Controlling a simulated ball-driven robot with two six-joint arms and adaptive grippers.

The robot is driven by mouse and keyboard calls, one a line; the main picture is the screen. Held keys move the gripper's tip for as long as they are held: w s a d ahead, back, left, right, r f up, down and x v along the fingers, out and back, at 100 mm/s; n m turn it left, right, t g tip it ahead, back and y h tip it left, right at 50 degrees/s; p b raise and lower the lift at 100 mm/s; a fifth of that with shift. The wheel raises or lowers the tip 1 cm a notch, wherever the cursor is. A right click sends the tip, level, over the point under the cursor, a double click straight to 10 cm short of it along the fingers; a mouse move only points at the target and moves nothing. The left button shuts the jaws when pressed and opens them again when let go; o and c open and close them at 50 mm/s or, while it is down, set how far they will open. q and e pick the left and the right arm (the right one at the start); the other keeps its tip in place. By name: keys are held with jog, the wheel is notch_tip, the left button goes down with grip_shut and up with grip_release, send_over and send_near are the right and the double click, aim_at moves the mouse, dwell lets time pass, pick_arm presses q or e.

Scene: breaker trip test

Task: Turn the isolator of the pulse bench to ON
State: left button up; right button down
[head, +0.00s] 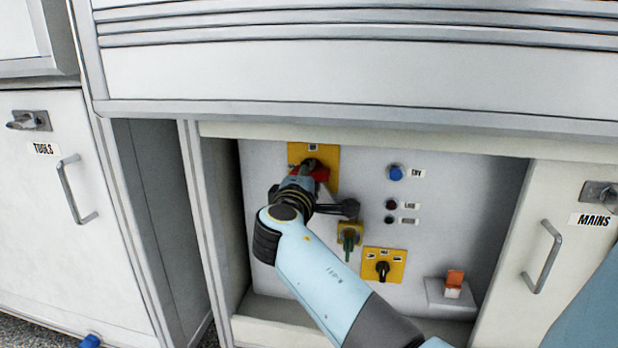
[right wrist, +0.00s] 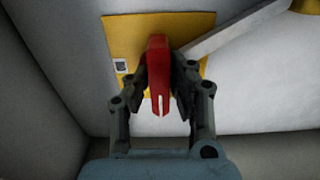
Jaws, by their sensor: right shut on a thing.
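The isolator shows as a red handle (head: 322,173) on a yellow plate (head: 331,158) at the upper left of the recessed panel. My right gripper (head: 308,174) reaches in front of it and hides part of the handle. In the right wrist view the red handle (right wrist: 158,60) stands between the two fingers of the right gripper (right wrist: 160,92), which is shut on it. The handle has a slot at its near end. The yellow plate (right wrist: 120,38) lies behind it; its small label is unreadable. My left gripper is not in view.
Below are a yellow plate with a green part (head: 349,242), a black knob (head: 383,268) on yellow, and an orange switch (head: 454,279). A blue button (head: 396,172) sits right.

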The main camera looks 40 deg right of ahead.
jog(key=shift+f, duration=0.1)
dwell(0.5)
jog(key=shift+f+m+b, duration=0.15)
jog(key=shift+m+b, duration=0.25)
jog(key=shift+b, duration=0.1)
jog(key=shift+m+b, duration=0.3)
jog(key=shift+m, duration=0.1)
